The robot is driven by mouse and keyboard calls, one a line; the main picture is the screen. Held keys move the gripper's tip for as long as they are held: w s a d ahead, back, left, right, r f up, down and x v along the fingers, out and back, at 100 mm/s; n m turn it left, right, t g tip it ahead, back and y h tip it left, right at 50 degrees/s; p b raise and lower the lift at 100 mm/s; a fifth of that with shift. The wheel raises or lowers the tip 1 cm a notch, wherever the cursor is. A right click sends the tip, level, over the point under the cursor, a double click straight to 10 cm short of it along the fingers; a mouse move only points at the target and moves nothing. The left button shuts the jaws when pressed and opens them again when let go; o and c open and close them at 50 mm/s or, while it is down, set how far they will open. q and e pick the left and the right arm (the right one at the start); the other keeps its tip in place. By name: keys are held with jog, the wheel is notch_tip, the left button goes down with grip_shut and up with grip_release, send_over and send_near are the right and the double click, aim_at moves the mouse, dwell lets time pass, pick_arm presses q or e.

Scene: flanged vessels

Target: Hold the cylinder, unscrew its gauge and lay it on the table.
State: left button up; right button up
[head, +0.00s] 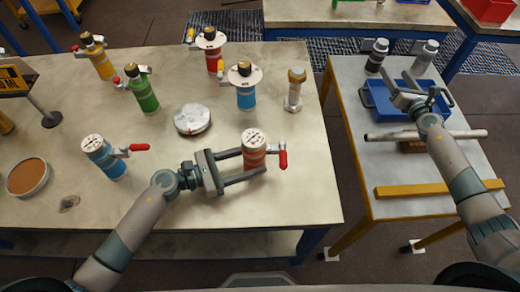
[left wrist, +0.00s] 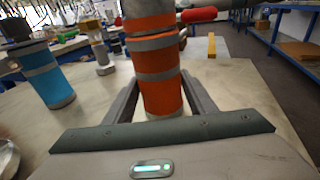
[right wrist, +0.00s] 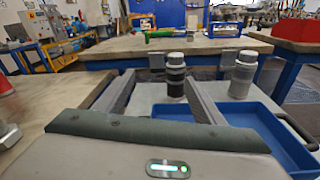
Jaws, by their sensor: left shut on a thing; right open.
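An orange cylinder with grey bands (head: 254,157) stands on the table near its right front. A white-faced gauge (head: 253,137) sits on its top, and a red-handled valve (head: 283,158) sticks out to the right. My left gripper (head: 258,163) is shut on the cylinder, one finger on each side of its body. The left wrist view shows the orange body (left wrist: 157,80) between the fingers; the gauge is out of frame there. My right gripper (head: 424,93) is open and empty above the blue tray on the side table, apart from the cylinder.
A blue cylinder with a gauge (head: 104,158) stands at the left; several other vessels stand behind. A round white-topped thing (head: 192,119) is mid-table. The side table holds a blue tray (head: 375,101), two capped bottles, a grey bar and a yellow bar (head: 438,189). The table's front right is bare.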

jog(key=w+a+r+n+y, duration=0.2)
jog(key=a, duration=0.5)
jog(key=w+a+r+n+y, duration=0.1)
jog(key=a+r+n+y, duration=0.15)
jog(key=a, duration=0.45)
jog(key=s+a+r+n+g+y, duration=0.25)
jog(key=a+n, duration=0.25)
jog(key=a, duration=0.5)
jog(key=s+a+r+n+g+y, duration=0.2)
jog(key=a+r+n+g+y, duration=0.15)
jog(key=a, duration=0.75)
jog(key=s+a+r+n+g+y, duration=0.2)
jog(key=a+r+n+g, duration=0.25)
jog(key=a, duration=0.55)
jog(key=s+a+n+g+h, duration=0.4)
jog(key=s+a+n+g, duration=0.3)
jog(key=s+a+n, duration=0.6)
jog(key=s+d+n+h, duration=0.2)
jog(key=s+d+h, duration=0.1)
jog(key=s+d+f+n+h, duration=0.1)
jog(key=s+d+n+h, duration=0.1)
jog(key=s+d+h, duration=0.1)
jog(key=s+d+f+n+h, duration=0.1)
jog(key=s+d+n+h, duration=0.1)
jog(key=s+n+h, duration=0.1)
jog(key=shift+s+d, duration=0.4)
jog(key=shift+s, duration=0.15)
jog(key=shift+d+t+h, duration=0.25)
jog(key=shift+d+h, duration=0.1)
